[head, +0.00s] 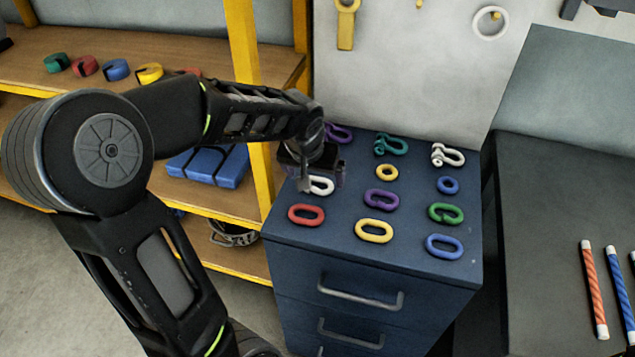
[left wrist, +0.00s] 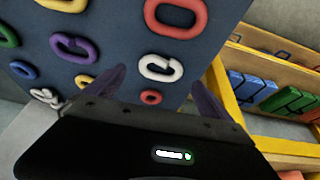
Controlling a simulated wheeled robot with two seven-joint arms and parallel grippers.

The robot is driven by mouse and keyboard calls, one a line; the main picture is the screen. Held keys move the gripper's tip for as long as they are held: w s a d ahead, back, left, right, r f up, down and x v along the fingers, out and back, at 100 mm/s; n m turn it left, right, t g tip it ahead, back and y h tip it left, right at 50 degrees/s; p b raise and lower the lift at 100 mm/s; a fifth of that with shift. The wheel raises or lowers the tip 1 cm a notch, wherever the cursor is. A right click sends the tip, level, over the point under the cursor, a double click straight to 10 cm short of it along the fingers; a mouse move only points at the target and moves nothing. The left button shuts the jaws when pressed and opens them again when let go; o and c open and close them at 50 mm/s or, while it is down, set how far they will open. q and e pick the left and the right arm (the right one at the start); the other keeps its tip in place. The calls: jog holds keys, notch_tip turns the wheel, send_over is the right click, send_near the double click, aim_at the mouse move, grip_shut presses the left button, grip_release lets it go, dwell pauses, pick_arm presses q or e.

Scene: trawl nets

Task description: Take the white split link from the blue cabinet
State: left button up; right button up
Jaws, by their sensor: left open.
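The white split link (head: 320,186) lies flat on top of the blue cabinet (head: 330,255), behind a red closed link (head: 306,214). My left gripper (head: 322,178) is over the back-left part of the cabinet top, open, and partly covers the white link in the head view. In the left wrist view the white split link (left wrist: 158,70) shows its gap and lies ahead of the two dark fingers (left wrist: 162,88), between their lines. Nothing is between the fingers that I can see; whether they touch the link I cannot tell. My right gripper is not in view.
A purple split link (head: 381,199), a green split link (head: 446,213), a yellow link (head: 374,231) and a blue link (head: 444,246) share the cabinet top. A yellow-framed shelf (head: 246,50) is close on the left; a wall panel rises behind.

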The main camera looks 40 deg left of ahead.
aim_at(318, 186)
pick_arm(q)
jog(key=x, duration=0.3)
jog(key=shift+w+f+p, duration=0.15)
jog(key=shift+f+p, duration=0.15)
jog(key=shift+c, duration=0.3)
jog(key=c, duration=1.7)
